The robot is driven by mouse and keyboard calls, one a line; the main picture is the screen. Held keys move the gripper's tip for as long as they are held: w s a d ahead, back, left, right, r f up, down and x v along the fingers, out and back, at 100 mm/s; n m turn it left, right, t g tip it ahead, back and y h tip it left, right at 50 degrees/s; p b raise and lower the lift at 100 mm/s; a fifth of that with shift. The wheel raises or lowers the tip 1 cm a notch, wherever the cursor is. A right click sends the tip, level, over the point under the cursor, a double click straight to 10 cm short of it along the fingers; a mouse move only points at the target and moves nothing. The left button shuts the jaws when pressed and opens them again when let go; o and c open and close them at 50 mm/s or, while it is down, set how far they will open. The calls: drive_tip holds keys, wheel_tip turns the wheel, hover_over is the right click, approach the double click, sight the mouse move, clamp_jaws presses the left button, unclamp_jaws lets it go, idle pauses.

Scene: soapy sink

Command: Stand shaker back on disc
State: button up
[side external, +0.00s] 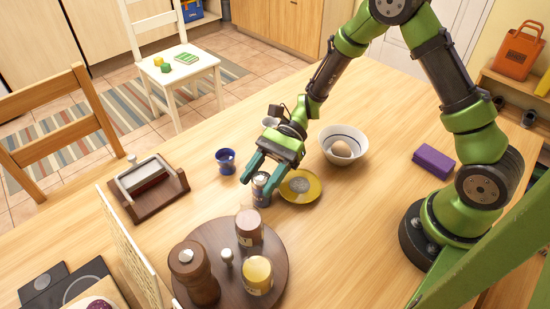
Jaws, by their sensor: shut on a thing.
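My gripper (260,182) has teal fingers and points down over the middle of the table. It is shut on a small dark shaker (261,190) with a greyish top. The fingers hide part of the shaker, and I cannot tell whether its base touches the table. The round brown wooden disc (213,243) lies in front of the gripper, toward the bottom of the picture. On the disc stand a dark wooden mill (194,273), a jar with a pinkish-brown lid (249,229), a yellow-lidded jar (257,275) and a small silver-topped piece (227,258).
A yellow dish (313,190) lies just right of the shaker. A white bowl (345,136) holds a brown egg-like thing. A blue cup (225,161), a butter dish on a wooden base (150,185) and a cream upright panel (128,238) stand left. A purple block (433,161) lies right.

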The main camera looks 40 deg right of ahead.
drive_tip(key=shift+r, duration=0.4)
wheel_tip(320, 180, up, 3)
drive_tip(key=shift+s+d, duration=0.1)
drive_tip(key=s+d+r, duration=0.1)
drive_tip(key=s+d, duration=0.6)
drive_tip(key=s, duration=0.6)
wheel_tip(320, 180, up, 13)
drive_tip(key=w+a+r+n+g+h, duration=0.1)
drive_tip(key=w+a+n+g+h, duration=0.1)
drive_tip(key=w+a+n+g, duration=0.3)
drive_tip(key=n+g+h, duration=0.2)
drive_tip(key=g+h, duration=0.1)
hover_over(229, 261)
drive_tip(key=w+a, duration=0.1)
drive_tip(key=w, duration=0.3)
drive_tip(key=f, duration=0.1)
drive_tip(key=shift+n, duration=0.3)
drive_tip(key=shift+w+a+f, duration=0.1)
drive_tip(key=shift+w+f, duration=0.05)
drive_tip(key=shift+f, duration=3.6)
drive_tip(key=shift+w+a+f, duration=0.1)
drive_tip(key=shift+f, duration=3.6)
